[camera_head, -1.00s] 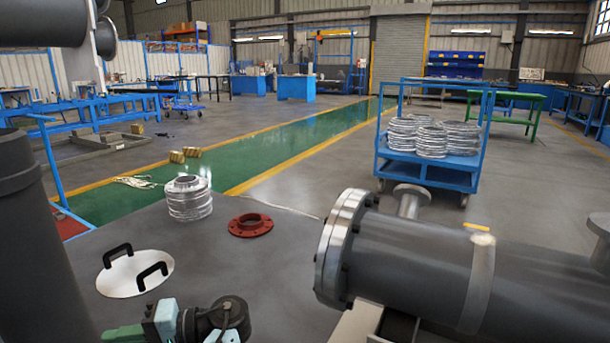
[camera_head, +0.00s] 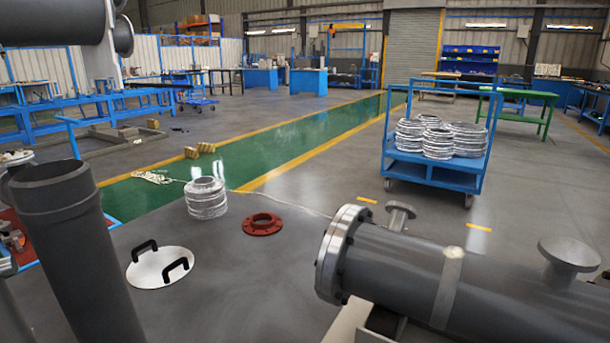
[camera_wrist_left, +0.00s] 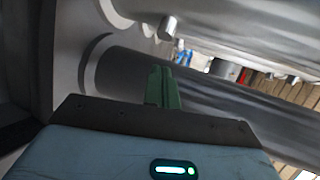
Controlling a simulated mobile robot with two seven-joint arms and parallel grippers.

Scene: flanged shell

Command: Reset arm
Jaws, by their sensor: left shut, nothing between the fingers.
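In the left wrist view my left gripper (camera_wrist_left: 163,84) shows its green fingers closed together, with nothing between them. Grey cylindrical pipes lie beyond and around the fingers there; I cannot tell whether anything touches. My left gripper does not show clearly in the head view. My right gripper is in neither view. In the head view the large grey flanged shell (camera_head: 400,262) lies at the lower right, its bolted flange facing left.
A grey upright pipe (camera_head: 70,235) stands at the left. A white lid with black handles (camera_head: 160,268), ringed metal stack (camera_head: 205,200) and red flange (camera_head: 262,224) rest on the grey floor. A blue cart (camera_head: 432,170) carries metal coils behind the shell.

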